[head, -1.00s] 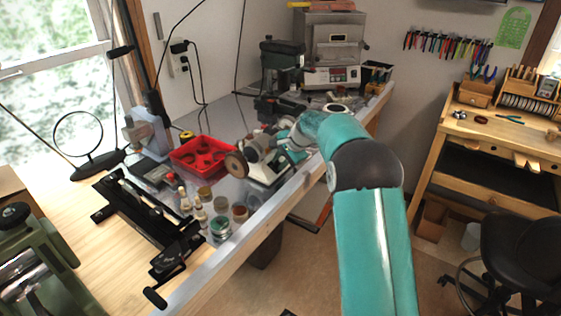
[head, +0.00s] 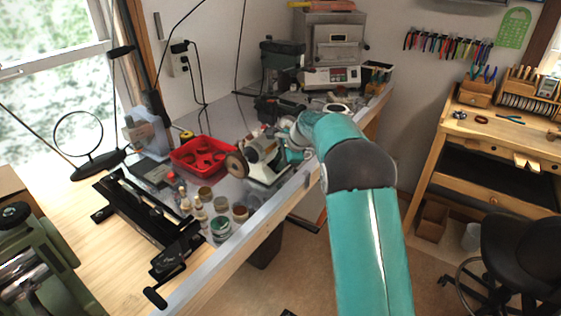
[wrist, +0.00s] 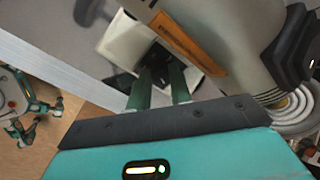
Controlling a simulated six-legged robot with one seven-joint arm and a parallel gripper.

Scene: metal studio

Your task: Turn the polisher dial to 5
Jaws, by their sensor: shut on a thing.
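The polisher (head: 262,152) stands on the bench near its front edge, with a brown round wheel (head: 236,164) on its left end. In the wrist view, its pale base (wrist: 122,38) and grey motor body (wrist: 232,35) fill the upper part. The black dial (wrist: 157,62) sits on the pale base. My gripper (wrist: 160,82) has its two green fingers at the dial, one on each side, and is shut on it. The fingers partly cover the dial, and I cannot read its numbers. In the head view, my arm mostly hides the gripper and the dial.
A red tray (head: 202,156) and several small jars (head: 221,228) stand left of the polisher. A black-framed tool (head: 150,215) lies on the bench further left. A kiln (head: 332,50) stands at the back. The floor right of the bench is open up to the black stool (head: 520,255).

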